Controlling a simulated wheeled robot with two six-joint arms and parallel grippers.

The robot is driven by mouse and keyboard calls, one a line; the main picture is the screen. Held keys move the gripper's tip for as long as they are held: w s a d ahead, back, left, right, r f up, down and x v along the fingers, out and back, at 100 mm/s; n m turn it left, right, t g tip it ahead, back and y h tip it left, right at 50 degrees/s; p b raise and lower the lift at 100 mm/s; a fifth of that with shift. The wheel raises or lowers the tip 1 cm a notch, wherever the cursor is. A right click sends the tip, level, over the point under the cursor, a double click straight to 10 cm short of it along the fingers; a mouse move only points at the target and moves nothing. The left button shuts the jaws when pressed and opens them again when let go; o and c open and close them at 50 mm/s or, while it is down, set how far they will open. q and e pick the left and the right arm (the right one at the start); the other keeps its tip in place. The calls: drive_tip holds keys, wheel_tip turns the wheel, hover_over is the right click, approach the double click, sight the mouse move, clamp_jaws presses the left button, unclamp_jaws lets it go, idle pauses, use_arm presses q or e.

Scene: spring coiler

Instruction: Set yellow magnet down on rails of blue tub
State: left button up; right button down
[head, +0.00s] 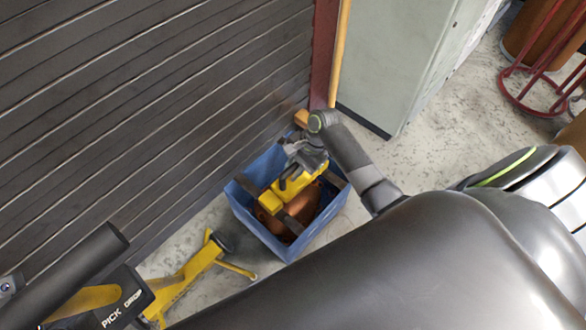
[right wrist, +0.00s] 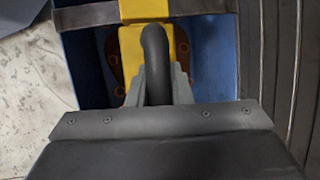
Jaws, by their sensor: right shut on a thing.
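The yellow magnet (head: 297,188) is a long yellow bar with a dark handle, lying across the top of the blue tub (head: 244,205). My right gripper (head: 298,172) is shut on its handle from above. In the right wrist view the yellow magnet (right wrist: 145,10) runs over a grey rail of the tub (right wrist: 88,15), and the dark handle (right wrist: 155,60) stands in front of the jaws. Whether the magnet's weight rests on the rails I cannot tell. Copper-brown contents (head: 270,221) show inside the tub below. My left gripper is not in view.
A dark slatted shutter (head: 150,90) stands close behind the tub. A yellow stand (head: 190,275) is on the floor at the lower left. A grey cabinet (head: 395,60) and a red wire frame (head: 530,90) are at the right. Speckled floor (head: 420,160) is clear right of the tub.

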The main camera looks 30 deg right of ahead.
drive_tip(key=c, duration=1.3)
unclamp_jaws()
drive_tip(key=shift+o, duration=0.3)
drive_tip(key=shift+f, duration=0.1)
